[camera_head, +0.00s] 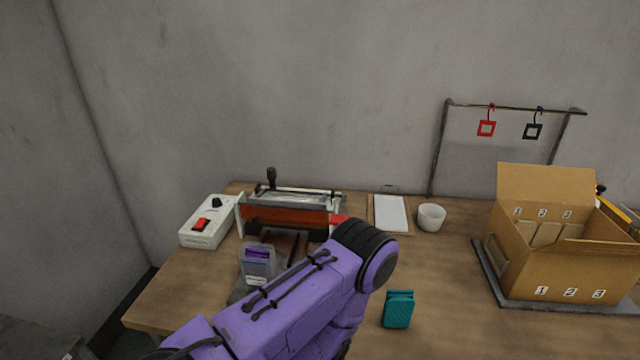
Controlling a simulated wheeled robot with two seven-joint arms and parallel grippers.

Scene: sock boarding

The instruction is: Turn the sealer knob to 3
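A small black knob (217,202) sits on top of a white control box (203,237) at the left of the table. An orange-red switch (201,224) is just in front of the knob. The knob's setting and any numbers around it are too small to read. The sealer (285,217), with an orange front and a black upright handle, stands just right of the box. A purple arm of mine crosses the front of the table, its rounded joint in front of the sealer. No fingers of either gripper show, and nothing touches the knob.
A grey packet with a purple label (257,262) stands before the sealer, partly behind my arm. A teal block (398,309), white cup (431,217), clipboard (390,214) and open cardboard box (560,275) are to the right. A rack (510,108) holds red and black tags.

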